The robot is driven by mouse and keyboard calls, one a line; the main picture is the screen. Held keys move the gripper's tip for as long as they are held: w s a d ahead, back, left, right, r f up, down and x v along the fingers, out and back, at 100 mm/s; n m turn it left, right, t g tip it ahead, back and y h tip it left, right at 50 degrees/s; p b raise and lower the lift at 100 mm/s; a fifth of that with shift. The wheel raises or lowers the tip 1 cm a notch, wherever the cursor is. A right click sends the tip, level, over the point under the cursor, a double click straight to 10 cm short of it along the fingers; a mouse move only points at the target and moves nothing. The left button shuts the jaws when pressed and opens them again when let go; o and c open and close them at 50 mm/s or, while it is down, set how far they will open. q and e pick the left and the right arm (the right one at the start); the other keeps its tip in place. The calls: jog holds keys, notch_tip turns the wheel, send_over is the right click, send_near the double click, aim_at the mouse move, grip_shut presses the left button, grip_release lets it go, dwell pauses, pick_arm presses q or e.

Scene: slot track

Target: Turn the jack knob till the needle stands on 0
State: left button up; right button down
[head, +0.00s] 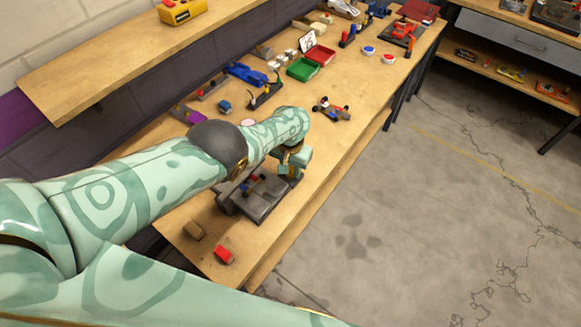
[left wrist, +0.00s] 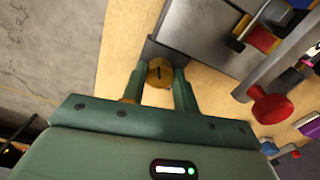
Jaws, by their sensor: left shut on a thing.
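The jack knob (left wrist: 159,72) is a round brass-yellow knob with a dark line on its face, in the left wrist view. My left gripper (left wrist: 159,88) has one finger on each side of it and is shut on it. In the head view the gripper (head: 291,166) is at the far end of my left arm, at the right edge of a grey metal device (head: 264,207) on the bench; the knob is hidden there. Grey metal plates (left wrist: 203,30) lie beside the knob in the left wrist view. I cannot make out the needle or the 0 mark. My right gripper is not in view.
A small toy car (head: 331,110), a green tray (head: 302,69) and a red tray (head: 321,54) are farther along. A red-ended rod (left wrist: 271,108) is right of my gripper.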

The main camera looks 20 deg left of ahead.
aim_at(291, 170)
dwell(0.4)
pick_arm(q)
jog(key=o, duration=0.7)
notch_tip(291, 170, up, 16)
jog(key=p, duration=1.4)
jog(key=shift+r+p, duration=0.15)
jog(key=shift+p, duration=0.2)
